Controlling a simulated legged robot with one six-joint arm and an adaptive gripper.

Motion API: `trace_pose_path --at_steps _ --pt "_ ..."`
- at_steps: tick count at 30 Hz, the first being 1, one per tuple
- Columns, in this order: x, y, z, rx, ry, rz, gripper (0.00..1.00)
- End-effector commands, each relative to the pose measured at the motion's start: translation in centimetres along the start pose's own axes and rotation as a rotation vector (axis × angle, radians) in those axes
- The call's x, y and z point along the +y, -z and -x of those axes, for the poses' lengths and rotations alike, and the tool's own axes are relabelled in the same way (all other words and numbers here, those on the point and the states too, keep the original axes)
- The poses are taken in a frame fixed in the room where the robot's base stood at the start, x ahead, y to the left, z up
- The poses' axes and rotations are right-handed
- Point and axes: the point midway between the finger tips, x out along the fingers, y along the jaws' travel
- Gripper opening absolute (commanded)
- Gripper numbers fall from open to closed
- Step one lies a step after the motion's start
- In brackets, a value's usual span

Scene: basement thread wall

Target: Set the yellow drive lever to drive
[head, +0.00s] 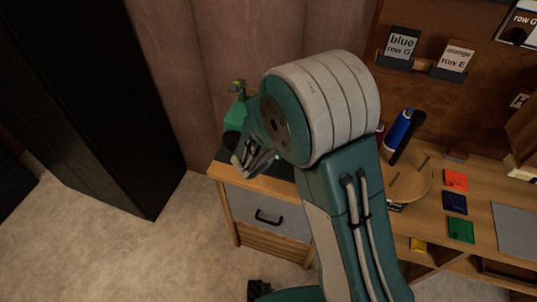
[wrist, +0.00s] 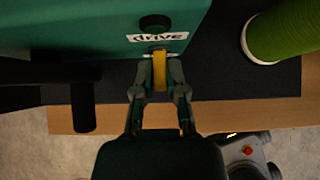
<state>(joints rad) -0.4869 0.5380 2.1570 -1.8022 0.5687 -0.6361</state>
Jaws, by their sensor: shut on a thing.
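The yellow drive lever (wrist: 159,69) sits between the fingertips of my gripper (wrist: 160,88) in the wrist view, just below a white label (wrist: 158,37) reading "drive". My gripper is shut on the lever. The lever joins the green machine body (wrist: 70,25). In the head view the green machine (head: 235,116) stands at the left end of the bench, partly behind my arm. My gripper (head: 240,160) is beside it there, and the lever cannot be made out.
A green thread spool (wrist: 285,28) stands close to the right of the machine in the wrist view. A blue spool (head: 397,130) stands on a round wooden disc (head: 410,186). Coloured squares lie farther right. A tall black cabinet (head: 85,90) is at the left.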

Motion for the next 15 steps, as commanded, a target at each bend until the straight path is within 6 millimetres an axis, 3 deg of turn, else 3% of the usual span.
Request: trace_pose_path --at_steps 15 --pt "0.22 -0.65 0.08 0.097 -0.004 -0.002 0.00"
